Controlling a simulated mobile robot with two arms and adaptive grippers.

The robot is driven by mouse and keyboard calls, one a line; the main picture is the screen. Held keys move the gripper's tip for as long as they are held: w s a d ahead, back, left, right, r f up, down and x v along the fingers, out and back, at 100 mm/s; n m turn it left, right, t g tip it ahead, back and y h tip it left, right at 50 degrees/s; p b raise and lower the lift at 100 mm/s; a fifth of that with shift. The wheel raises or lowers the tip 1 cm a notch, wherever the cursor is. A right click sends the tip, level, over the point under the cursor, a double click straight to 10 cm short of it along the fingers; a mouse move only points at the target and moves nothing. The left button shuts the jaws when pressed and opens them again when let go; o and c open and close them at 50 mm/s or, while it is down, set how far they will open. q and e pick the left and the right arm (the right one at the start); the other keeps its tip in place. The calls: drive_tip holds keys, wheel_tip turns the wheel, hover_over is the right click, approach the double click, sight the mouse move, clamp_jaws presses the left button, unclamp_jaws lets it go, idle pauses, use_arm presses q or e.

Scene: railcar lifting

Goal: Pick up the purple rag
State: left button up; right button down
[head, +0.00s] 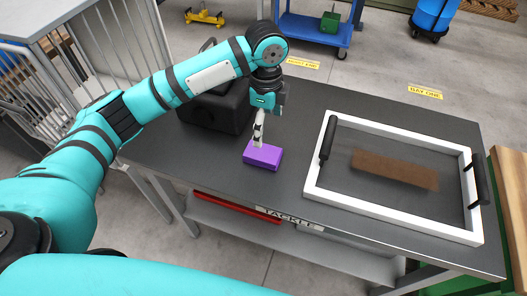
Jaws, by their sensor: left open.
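The purple rag (262,156) is a small block-like purple bundle lying on the dark top of the workbench, near its front edge. My left gripper (258,140) points down right above the rag, with its fingertips at or just over its rear top edge. The fingers are open; whether they touch the rag I cannot tell. My right gripper is not in view.
A white-framed tray with black handles (312,187) stands on the bench to the right, with a brown strip (395,168) inside. A black case (215,112) sits behind the rag. A blue cart (318,32) stands on the floor beyond.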

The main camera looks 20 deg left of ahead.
sight(264, 152)
use_arm(q)
wheel_tip(264, 152, down, 4)
drive_tip(key=shift+r, duration=0.1)
wheel_tip(264, 152, down, 3)
drive_tip(key=shift+r, duration=0.2)
drive_tip(key=shift+f, duration=0.3)
wheel_tip(264, 152, down, 4)
drive_tip(key=shift+s+a+r+p, duration=0.15)
drive_tip(key=shift+r+p, duration=0.05)
drive_tip(key=shift+p, duration=0.3)
drive_tip(key=shift+f, duration=0.55)
drive_tip(key=c, duration=1.3)
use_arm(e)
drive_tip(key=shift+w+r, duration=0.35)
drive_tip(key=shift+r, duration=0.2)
